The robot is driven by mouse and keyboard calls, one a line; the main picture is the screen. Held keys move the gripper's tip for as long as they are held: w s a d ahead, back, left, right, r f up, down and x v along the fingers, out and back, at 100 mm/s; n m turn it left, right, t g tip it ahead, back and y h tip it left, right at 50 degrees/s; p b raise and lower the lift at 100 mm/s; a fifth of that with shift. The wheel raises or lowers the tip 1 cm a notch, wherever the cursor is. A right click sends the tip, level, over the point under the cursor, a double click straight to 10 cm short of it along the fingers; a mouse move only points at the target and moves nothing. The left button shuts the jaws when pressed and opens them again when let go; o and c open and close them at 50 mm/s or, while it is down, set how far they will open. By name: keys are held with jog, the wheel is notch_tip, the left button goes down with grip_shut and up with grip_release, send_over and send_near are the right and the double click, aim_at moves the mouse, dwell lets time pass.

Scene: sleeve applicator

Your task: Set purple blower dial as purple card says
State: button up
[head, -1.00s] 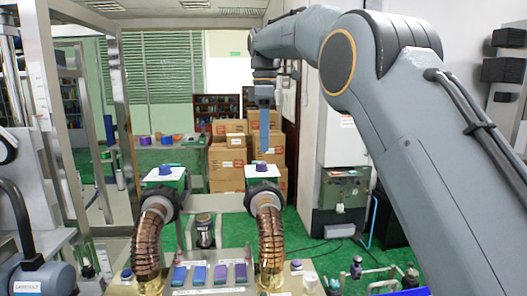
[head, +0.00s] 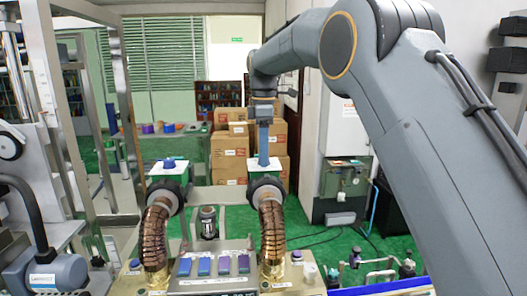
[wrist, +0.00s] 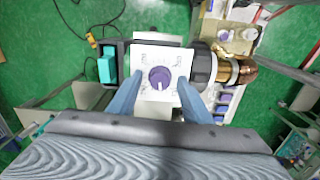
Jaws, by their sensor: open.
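The purple dial (wrist: 159,78) sits on a white plate with small printed marks, too blurred to read. A pale pointer mark shows on its lower side in the wrist view. My gripper (wrist: 160,82) is open, with one blue finger on each side of the dial and a gap to it on both sides. In the head view my gripper (head: 263,152) points down onto the right blower (head: 267,190), and its fingers hide most of the dial.
The left blower (head: 168,190) carries a blue dial (head: 169,162) on a similar white plate. Ribbed copper hoses (head: 272,235) run down from both blowers. A dark cylinder (head: 208,222) stands between them. Cardboard boxes (head: 229,150) are stacked behind.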

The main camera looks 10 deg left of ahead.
jog(key=c, duration=1.1)
jog(key=shift+o, duration=0.2)
jog(key=m, duration=0.5)
jog(key=shift+m, duration=0.3)
jog(key=m, duration=1.2)
jog(key=shift+m, duration=0.3)
jog(key=m, duration=0.6)
jog(key=shift+r+m, duration=0.1)
jog(key=shift+m, duration=0.2)
